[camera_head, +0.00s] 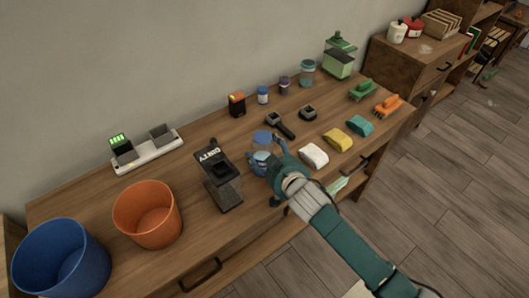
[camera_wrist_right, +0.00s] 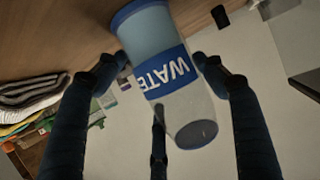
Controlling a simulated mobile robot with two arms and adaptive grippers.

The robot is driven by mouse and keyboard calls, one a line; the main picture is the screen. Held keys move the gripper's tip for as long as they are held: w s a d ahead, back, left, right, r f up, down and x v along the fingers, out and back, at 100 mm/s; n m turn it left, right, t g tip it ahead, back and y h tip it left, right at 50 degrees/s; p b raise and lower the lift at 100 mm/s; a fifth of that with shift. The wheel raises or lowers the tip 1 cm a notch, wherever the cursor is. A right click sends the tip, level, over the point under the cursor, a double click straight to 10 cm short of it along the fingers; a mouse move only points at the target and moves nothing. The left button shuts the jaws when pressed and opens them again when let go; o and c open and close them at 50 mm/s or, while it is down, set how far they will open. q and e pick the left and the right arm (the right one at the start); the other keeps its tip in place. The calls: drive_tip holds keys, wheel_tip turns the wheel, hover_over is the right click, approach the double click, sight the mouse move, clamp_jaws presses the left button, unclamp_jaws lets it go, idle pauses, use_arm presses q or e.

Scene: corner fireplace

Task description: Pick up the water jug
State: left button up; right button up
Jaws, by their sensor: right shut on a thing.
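The water jug (camera_wrist_right: 172,70) is a clear, bluish cylinder with a blue label reading "WATE". In the right wrist view it lies tilted between the two dark fingers of my right gripper (camera_wrist_right: 160,80). My right gripper is shut on it. In the head view the jug's blue top (camera_head: 262,137) shows just beyond my right gripper (camera_head: 265,160), which hides most of the body. I cannot tell whether the jug touches the table. My left gripper is not in view.
An orange bin (camera_head: 147,216) and a blue bin (camera_head: 62,262) stand at left. A black device (camera_head: 219,181) stands close left of the jug. White (camera_head: 314,156), yellow (camera_head: 338,139) and teal (camera_head: 360,125) items lie at right. A charger (camera_head: 148,152) is near the wall.

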wheel_tip(320, 180, up, 20)
idle(0.4)
idle(0.3)
